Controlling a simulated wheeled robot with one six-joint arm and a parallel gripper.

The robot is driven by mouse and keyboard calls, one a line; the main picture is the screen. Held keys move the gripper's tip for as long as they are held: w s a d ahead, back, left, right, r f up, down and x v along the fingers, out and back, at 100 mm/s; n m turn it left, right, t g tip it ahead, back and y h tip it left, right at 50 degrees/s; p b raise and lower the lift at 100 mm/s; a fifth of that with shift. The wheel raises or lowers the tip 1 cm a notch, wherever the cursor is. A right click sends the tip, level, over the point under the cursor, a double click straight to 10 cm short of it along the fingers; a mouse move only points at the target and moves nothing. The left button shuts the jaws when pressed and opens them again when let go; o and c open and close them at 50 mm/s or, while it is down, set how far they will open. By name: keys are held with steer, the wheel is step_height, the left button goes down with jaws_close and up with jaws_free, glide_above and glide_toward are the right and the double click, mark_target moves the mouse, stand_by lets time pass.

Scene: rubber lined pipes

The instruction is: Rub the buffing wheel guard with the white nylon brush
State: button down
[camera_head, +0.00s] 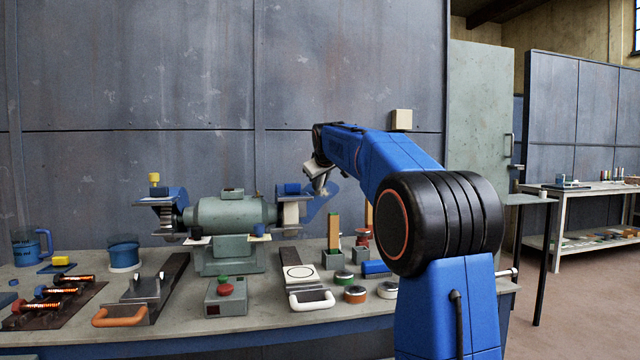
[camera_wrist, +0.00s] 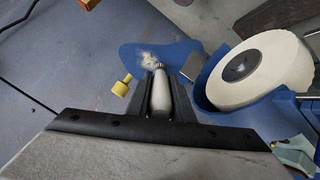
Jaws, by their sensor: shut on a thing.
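In the wrist view my gripper (camera_wrist: 159,82) is shut on the white handle of the brush (camera_wrist: 160,98). The brush tip points away from me toward a flat blue part of the guard (camera_wrist: 132,52). A pale, dusty patch (camera_wrist: 148,60) shows on that blue face just beyond the tip. Contact between tip and guard cannot be told. The white buffing wheel (camera_wrist: 280,65) sits right of the brush within the curved blue guard.
The green grinder (camera_head: 230,213) stands on the bench. A yellow knob (camera_wrist: 122,85) is close left of my gripper. Wooden-handled items (camera_head: 333,233), a white-handled tray (camera_head: 305,290) and round tins (camera_head: 355,294) lie below and in front. A blue mug (camera_head: 32,246) is far left.

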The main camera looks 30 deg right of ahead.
steer(key=shift+d, duration=0.1)
steer(key=s+d, duration=0.2)
steer(key=d, duration=0.4)
steer(key=shift+s, duration=0.15)
stand_by(0.5)
steer(key=shift+a, duration=0.15)
steer(key=shift+w+a, duration=0.4)
steer(key=shift+a, duration=0.55)
steer(key=shift+w+a, duration=0.45)
steer(key=shift+a, duration=0.55)
steer(key=shift+w+a, duration=0.4)
steer(key=shift+a, duration=0.55)
steer(key=shift+s+a, duration=0.35)
steer(key=shift+s, duration=0.6)
steer(key=shift+s+a, duration=0.35)
steer(key=shift+s, duration=0.55)
steer(key=shift+s+a, duration=0.35)
steer(key=shift+s, duration=0.6)
